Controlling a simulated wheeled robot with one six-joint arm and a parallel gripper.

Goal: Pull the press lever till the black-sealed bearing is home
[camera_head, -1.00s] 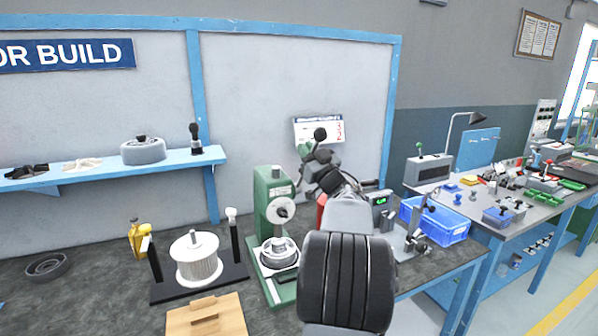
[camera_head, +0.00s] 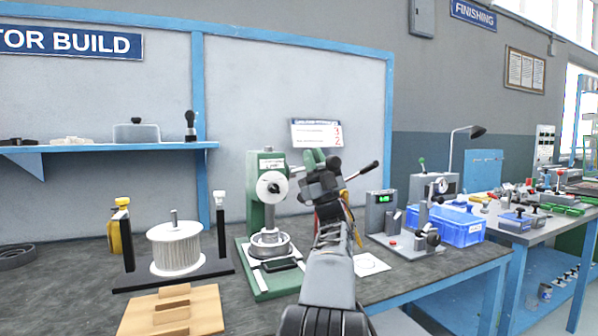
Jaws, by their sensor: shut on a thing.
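The green press (camera_head: 257,200) stands on the bench left of my arm, with a pale round hub (camera_head: 271,187) on its upright. A lever runs from the hub side toward my gripper (camera_head: 322,180), which is shut, apparently around the lever. A rod with a dark grip (camera_head: 367,168) sticks out to the right of the gripper; I cannot tell for sure whether it is the lever's end. A silver ring-shaped housing (camera_head: 269,245) sits under the ram on the press base. The black-sealed bearing cannot be made out, so how deep it sits is not visible.
A dark flat object (camera_head: 279,265) lies on the press base. Left are a white-wound spool (camera_head: 175,248) on a black stand and a wooden block (camera_head: 172,310). Right are a grey device with a green display (camera_head: 382,212) and a blue bin (camera_head: 455,226).

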